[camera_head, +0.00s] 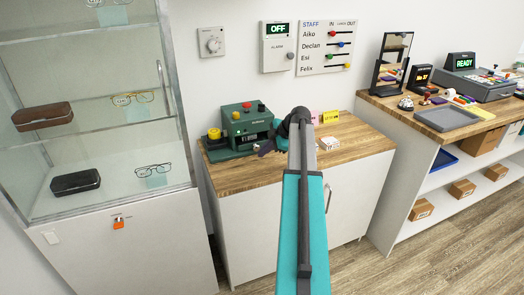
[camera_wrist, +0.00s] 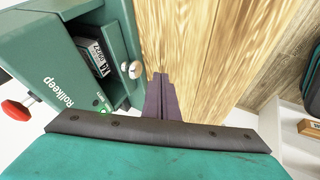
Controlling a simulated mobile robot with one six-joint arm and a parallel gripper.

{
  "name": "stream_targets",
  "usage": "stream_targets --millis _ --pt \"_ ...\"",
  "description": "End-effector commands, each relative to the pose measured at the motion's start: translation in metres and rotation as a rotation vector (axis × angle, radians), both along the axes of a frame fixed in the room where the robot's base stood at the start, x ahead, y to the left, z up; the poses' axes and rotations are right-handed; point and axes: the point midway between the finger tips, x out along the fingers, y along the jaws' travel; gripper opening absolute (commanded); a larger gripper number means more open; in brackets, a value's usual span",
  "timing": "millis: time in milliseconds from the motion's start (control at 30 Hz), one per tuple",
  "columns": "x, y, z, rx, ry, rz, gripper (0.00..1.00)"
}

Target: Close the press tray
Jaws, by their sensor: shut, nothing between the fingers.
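A green machine marked Rollkeep (camera_head: 245,122) stands on the wooden-topped cabinet, with red and yellow buttons on top. In the wrist view the machine (camera_wrist: 118,22) fills the upper left.
The wooden cabinet top (camera_head: 352,140) is mostly clear on the right, with a small white item (camera_head: 329,143) and yellow and pink tags behind. A glass case (camera_head: 95,120) stands left. A right-hand counter carries a grey tray (camera_head: 428,121) and a READY display (camera_head: 461,62).

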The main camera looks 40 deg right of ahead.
Motion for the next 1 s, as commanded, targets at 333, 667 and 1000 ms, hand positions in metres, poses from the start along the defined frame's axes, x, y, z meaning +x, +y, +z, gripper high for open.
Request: stream_targets --millis 333,667,1000 --pt "-0.034 -0.006 0.037 0.0 0.003 -0.002 0.0" --pt "-0.058 -0.012 0.071 0.001 0.004 0.0 0.0" --pt "-0.063 -0.013 0.079 0.002 0.005 0.003 0.0"
